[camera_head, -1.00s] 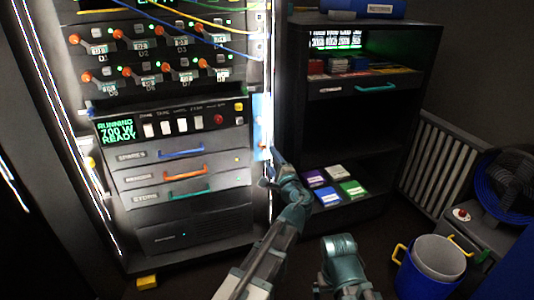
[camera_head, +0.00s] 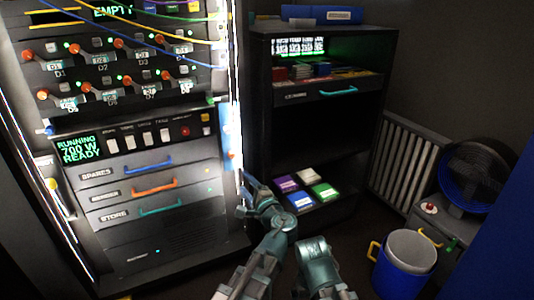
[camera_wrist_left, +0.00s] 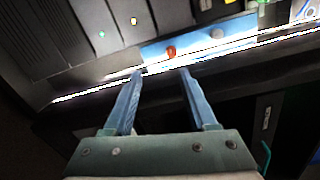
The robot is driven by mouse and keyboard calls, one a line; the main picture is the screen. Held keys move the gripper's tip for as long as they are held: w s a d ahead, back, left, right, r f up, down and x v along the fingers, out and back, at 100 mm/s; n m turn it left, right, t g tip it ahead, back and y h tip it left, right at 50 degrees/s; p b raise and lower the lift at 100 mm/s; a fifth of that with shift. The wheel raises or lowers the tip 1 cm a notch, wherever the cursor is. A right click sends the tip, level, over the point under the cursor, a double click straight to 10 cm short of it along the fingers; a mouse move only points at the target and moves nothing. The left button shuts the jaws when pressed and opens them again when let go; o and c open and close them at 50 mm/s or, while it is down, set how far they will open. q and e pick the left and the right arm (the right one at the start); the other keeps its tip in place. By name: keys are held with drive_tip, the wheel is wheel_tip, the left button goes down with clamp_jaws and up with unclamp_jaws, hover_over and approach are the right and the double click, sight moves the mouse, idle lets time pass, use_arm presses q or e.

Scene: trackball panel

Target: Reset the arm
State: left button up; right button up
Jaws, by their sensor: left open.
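My left gripper (camera_head: 246,190) is open and empty, just below and to the right of a narrow light-blue panel (camera_head: 230,138) on the right edge of the lit rack. In the left wrist view, its two fingers (camera_wrist_left: 160,74) point toward the blue panel (camera_wrist_left: 205,40) with nothing between them. A red knob or ball (camera_wrist_left: 171,51) and a grey round part (camera_wrist_left: 217,33) sit on that panel. The fingertips look close to the panel's lower edge; I cannot tell whether they touch it. My right arm shows at the bottom centre, but its gripper is not visible.
The rack (camera_head: 150,245) has switches, cables and drawers with blue, orange and green handles. An open black cabinet (camera_head: 330,135) stands to its right, with coloured boxes on its low shelf.

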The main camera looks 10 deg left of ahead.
use_arm(q)
drive_tip(key=s+a+f+n+g+h, duration=0.1)
drive_tip(key=s+a+f+n+g, duration=0.3)
drive_tip(key=f, duration=0.3)
drive_tip(key=s+a+f+n+g+h, duration=0.1)
drive_tip(key=s+a+f+n+g, duration=0.3)
drive_tip(key=f, duration=0.2)
drive_tip(key=s+d+f+n+g+h, duration=0.5)
drive_tip(key=s+d+f+h, duration=0.25)
drive_tip(key=s, duration=0.25)
drive_tip(key=s+d+r+m+g+p, duration=0.1)
drive_tip(key=s+d+r+m+p, duration=0.15)
drive_tip(key=d+r+p, duration=0.35)
drive_tip(key=s+d+r+m+p, duration=0.1)
drive_tip(key=s+d+r+p, duration=0.3)
drive_tip(key=r+p, duration=0.5)
wheel_tip(320, 180, up, 35)
drive_tip(key=p, duration=3.5)
drive_tip(key=shift+w+d, duration=0.15)
drive_tip(key=shift+d, duration=0.05)
drive_tip(key=shift+y, duration=0.25)
